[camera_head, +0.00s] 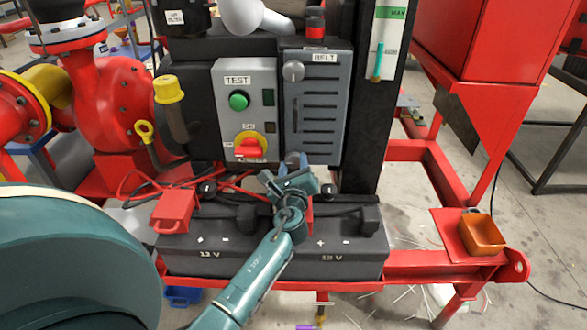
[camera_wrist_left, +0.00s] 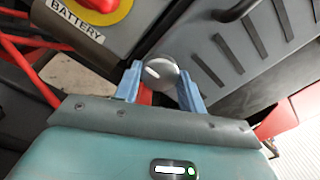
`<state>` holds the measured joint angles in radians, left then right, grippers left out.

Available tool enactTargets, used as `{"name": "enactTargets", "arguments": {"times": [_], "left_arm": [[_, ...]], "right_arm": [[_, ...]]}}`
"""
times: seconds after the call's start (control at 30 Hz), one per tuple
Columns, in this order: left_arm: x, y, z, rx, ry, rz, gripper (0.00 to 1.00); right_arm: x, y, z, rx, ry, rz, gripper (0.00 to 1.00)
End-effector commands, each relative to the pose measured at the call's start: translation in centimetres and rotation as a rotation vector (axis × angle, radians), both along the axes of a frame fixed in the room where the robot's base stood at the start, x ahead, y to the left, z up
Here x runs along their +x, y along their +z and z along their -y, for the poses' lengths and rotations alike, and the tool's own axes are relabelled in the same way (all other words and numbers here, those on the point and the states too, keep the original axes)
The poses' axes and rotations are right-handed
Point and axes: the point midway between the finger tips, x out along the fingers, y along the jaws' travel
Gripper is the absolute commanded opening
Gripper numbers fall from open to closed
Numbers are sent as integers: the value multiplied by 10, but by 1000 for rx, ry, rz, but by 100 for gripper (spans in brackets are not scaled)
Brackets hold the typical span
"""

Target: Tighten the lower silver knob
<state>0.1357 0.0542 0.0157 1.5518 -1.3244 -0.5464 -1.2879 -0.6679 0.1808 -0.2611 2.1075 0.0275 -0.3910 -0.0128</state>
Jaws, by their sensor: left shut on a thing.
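The lower silver knob (camera_wrist_left: 160,73) is a round metal disc with a slot-like mark, at the lower edge of the grey belt cover (camera_head: 317,125). My left gripper (camera_wrist_left: 160,88) is shut on it, with one blue finger on each side. In the head view the left gripper (camera_head: 293,164) reaches up to the bottom of the cover and hides the lower knob. The upper silver knob (camera_head: 293,71) is in plain sight near the top of the cover, under the BELT label. My right gripper is not in view.
Left of the cover is a grey box with a green TEST button (camera_head: 238,101) and a red battery switch (camera_head: 249,148). Below are black batteries (camera_head: 330,262) with red clamps and cables. An orange bin (camera_head: 482,236) sits on the red frame at right.

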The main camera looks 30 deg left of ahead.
Motion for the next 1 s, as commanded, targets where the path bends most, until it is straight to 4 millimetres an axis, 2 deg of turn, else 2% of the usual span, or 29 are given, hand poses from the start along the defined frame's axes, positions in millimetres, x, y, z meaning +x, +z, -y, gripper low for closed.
{"name": "enactTargets", "arguments": {"times": [0.57,0.6,0.83,1.0], "left_arm": [[0,-1,1,-35,0,19,18],[0,-1,1,-35,0,19,43],[0,-1,0,-34,0,19,62],[0,0,0,-34,-1,20,62]], "right_arm": [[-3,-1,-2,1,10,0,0],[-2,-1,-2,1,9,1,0],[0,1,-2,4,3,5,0],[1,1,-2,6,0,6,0]]}}
